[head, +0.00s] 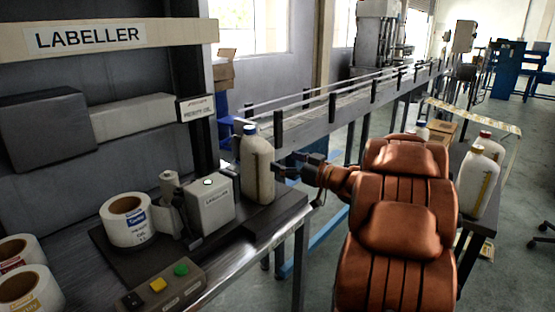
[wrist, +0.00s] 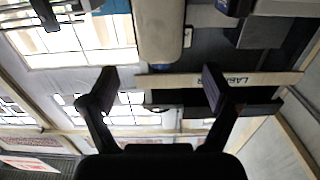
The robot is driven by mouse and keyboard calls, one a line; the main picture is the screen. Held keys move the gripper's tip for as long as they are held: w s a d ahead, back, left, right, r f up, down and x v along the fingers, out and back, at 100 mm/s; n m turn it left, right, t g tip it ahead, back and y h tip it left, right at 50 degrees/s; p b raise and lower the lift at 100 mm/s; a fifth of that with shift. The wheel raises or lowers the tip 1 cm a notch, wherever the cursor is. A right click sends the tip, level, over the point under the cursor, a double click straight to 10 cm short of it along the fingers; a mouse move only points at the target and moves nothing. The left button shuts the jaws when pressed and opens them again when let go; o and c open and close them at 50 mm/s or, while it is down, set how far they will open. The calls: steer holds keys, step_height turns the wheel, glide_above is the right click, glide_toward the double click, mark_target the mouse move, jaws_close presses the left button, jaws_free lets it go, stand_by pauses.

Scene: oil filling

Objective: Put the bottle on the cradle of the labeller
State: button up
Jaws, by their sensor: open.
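The cream bottle (head: 257,172) with a blue cap stands upright beside the right side of the small white labeller box (head: 211,206). The cradle under it is not clearly visible, so I cannot tell how its base rests. A small gap or light contact cannot be told from the head view.
A label roll (head: 127,220) and a button box (head: 162,287) are on the labeller bench left of the bottle. A conveyor with rails (head: 335,108) runs behind. Other cream bottles (head: 477,182) stand on a surface at right, beyond my arm.

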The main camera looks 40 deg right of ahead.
steer(key=shift+s, duration=0.3)
steer(key=shift+w, duration=0.1)
steer(key=s+a+f+m+g+h, duration=0.5)
steer(key=s+a+f+g+h, duration=0.3)
steer(key=s+a+f+g, duration=0.6)
steer(key=s+a+f+n+g+y, duration=0.1)
steer(key=s+a+g+y, duration=0.1)
steer(key=s+a, duration=0.6)
steer(key=s+a+f+n+g+y, duration=0.1)
steer(key=s+a+g, duration=0.3)
steer(key=s+a, duration=0.5)
steer(key=s+y, duration=0.1)
steer(key=s, duration=0.5)
steer(key=shift+s+g, duration=0.25)
steer(key=shift+g, duration=0.05)
steer(key=shift+f, duration=0.1)
